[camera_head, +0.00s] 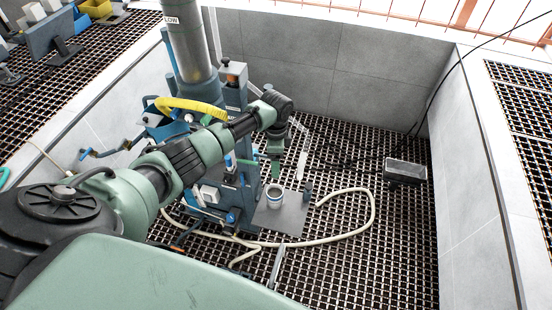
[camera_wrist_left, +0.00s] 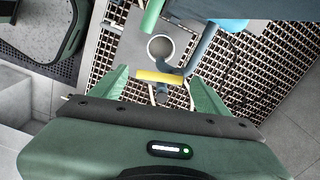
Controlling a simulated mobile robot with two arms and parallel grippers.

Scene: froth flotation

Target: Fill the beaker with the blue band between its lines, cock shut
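The beaker with the blue band (camera_head: 274,195) stands upright on a grey plate (camera_head: 290,219) at the foot of the machine. In the left wrist view, a round opening (camera_wrist_left: 160,47) shows on the plate, apparently the beaker from above; its fill level and lines cannot be read. My left gripper (camera_wrist_left: 160,82) points down in front of the machine, above the beaker's level. Its green fingers are apart, with a yellow bar (camera_wrist_left: 160,77), perhaps the cock's handle, between them in the picture. I see gaps on both sides of the bar. My right gripper is not in view.
The blue machine column (camera_head: 228,100) with a metal cylinder (camera_head: 190,45) stands behind my arm. A cream hose (camera_head: 365,222) loops over the floor grating. A grey box (camera_head: 405,171) sits at right. Grey tiled walls enclose the pit; the grating at right is mostly clear.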

